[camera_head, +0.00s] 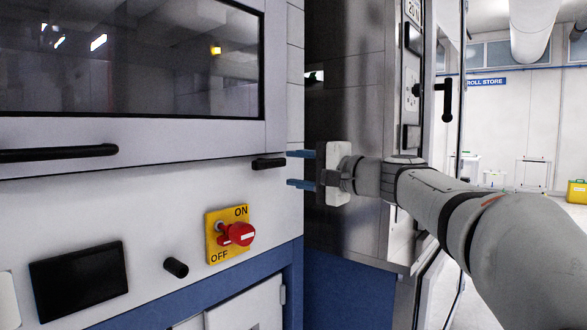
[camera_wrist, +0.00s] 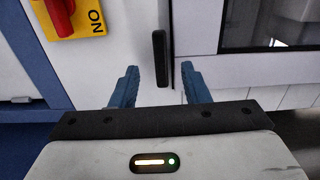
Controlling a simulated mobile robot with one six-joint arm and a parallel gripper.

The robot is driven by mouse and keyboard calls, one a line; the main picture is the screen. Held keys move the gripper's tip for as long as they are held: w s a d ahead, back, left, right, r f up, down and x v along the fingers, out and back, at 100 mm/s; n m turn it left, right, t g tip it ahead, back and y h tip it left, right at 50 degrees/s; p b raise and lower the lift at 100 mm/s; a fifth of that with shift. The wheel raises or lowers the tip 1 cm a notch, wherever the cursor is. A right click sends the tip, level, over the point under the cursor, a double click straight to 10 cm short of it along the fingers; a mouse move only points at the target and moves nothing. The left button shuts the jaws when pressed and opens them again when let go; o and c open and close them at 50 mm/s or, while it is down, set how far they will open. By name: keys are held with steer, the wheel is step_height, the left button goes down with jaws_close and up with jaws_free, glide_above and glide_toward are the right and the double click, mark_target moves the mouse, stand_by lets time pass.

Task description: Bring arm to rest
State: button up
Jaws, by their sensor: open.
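My gripper (camera_head: 293,168) is at the end of my outstretched arm, which comes in from the right in the head view. Its two blue fingers are apart with nothing between them. In the wrist view my gripper (camera_wrist: 160,85) points at the white machine front, and a short black handle (camera_wrist: 160,57) stands beyond the gap between the fingers. The same handle (camera_head: 269,163) shows just left of the fingertips in the head view. I cannot tell the exact distance between them.
A red rotary switch (camera_head: 237,234) on a yellow ON/OFF plate is on the machine front (camera_head: 150,205), below a dark window (camera_head: 130,55). A long black handle (camera_head: 60,153) sticks out at left. A steel cabinet (camera_head: 345,100) stands close behind my gripper. A yellow case (camera_head: 577,191) is far right.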

steer(key=s+d+f+n+g+h+p, duration=0.2)
steer(key=s+d+f+h+p, duration=0.1)
steer(key=s+p, duration=0.6)
steer(key=s+d+f+n+g+h+p, duration=0.3)
steer(key=s+d+h+p, duration=0.3)
steer(key=s+p, duration=0.3)
steer(key=s+d+f+n+g+h+p, duration=0.2)
steer(key=s+d+f+g+h+p, duration=0.1)
steer(key=s+p, duration=0.7)
steer(key=d+f+h+p, duration=0.1)
steer(key=d+h+p, duration=0.1)
steer(key=d, duration=0.1)
steer(key=shift+d+f, duration=0.1)
steer(key=shift+f, duration=0.05)
steer(key=shift+c, duration=0.6)
steer(key=shift+w, duration=0.1)
